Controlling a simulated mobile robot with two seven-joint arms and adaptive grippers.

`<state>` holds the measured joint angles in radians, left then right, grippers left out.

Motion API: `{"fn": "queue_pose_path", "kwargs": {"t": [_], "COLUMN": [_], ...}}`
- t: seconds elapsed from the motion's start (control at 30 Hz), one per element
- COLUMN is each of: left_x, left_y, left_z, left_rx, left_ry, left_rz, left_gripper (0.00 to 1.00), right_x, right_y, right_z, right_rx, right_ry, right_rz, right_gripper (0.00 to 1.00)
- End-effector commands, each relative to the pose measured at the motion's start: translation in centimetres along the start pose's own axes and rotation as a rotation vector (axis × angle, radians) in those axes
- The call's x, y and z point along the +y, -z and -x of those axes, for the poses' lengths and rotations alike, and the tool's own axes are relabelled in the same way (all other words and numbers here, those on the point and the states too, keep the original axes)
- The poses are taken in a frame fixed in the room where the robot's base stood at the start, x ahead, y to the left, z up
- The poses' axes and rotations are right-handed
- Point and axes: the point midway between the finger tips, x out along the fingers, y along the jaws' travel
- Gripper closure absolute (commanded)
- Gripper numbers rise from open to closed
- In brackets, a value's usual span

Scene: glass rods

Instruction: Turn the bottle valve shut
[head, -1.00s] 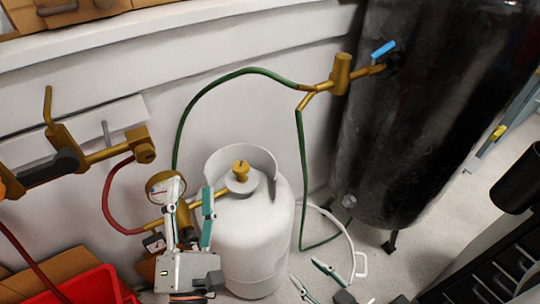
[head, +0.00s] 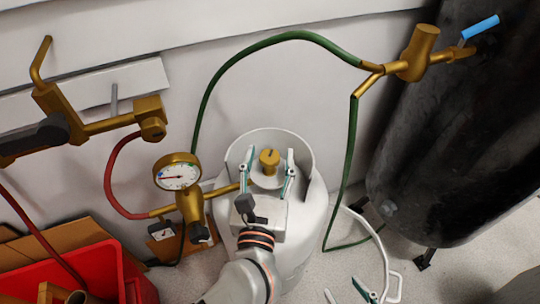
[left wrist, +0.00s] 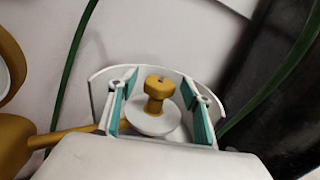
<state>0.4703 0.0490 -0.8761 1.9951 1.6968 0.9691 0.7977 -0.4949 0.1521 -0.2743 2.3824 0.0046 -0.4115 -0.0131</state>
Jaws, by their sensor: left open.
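The white gas bottle (head: 310,222) stands upright on the floor with a white collar around its top. Its brass valve knob (head: 269,160) sits on a pale round base inside the collar; the knob also shows in the left wrist view (left wrist: 157,88). My left gripper (head: 269,166) is open, with one teal-lined finger on each side of the knob; both fingers also show in the left wrist view (left wrist: 158,100). A gap shows between each finger and the knob. My right gripper (head: 350,298) shows only its fingertips, apart, at the bottom edge.
A brass regulator with a gauge (head: 178,174) stands left of the bottle, joined by a brass pipe. A green hose (head: 262,44) arches behind to a brass fitting by the black tank (head: 440,145). A red crate (head: 85,270) is at lower left.

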Motion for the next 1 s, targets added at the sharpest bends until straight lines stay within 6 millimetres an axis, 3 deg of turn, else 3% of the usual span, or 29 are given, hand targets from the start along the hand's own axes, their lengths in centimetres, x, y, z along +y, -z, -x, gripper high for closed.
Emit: {"fn": "queue_pose_path", "kwargs": {"t": [0.37, 0.5, 0.53, 1.0], "left_x": [0.00, 0.01, 0.01, 0.24], "left_y": [0.04, 0.03, 0.03, -0.36], "left_z": [-0.68, -0.67, -0.67, -0.73], "left_rx": [0.001, 0.001, 0.001, -0.006], "left_ry": [0.000, 0.000, 0.000, 0.096], "left_rz": [-0.001, -0.001, -0.001, -0.010], "left_gripper": [0.51, 0.87, 0.90, 0.90], "right_x": [-0.06, -0.06, -0.06, 0.48], "right_y": [0.05, 0.06, 0.06, 0.89], "right_z": [-0.02, -0.02, -0.02, 0.05], "right_rx": [0.001, 0.002, 0.002, 0.012], "right_ry": [0.001, 0.001, 0.001, -0.009], "right_rz": [-0.002, -0.002, -0.002, 0.013], "right_gripper": [0.60, 0.60, 0.60, 0.60]}}
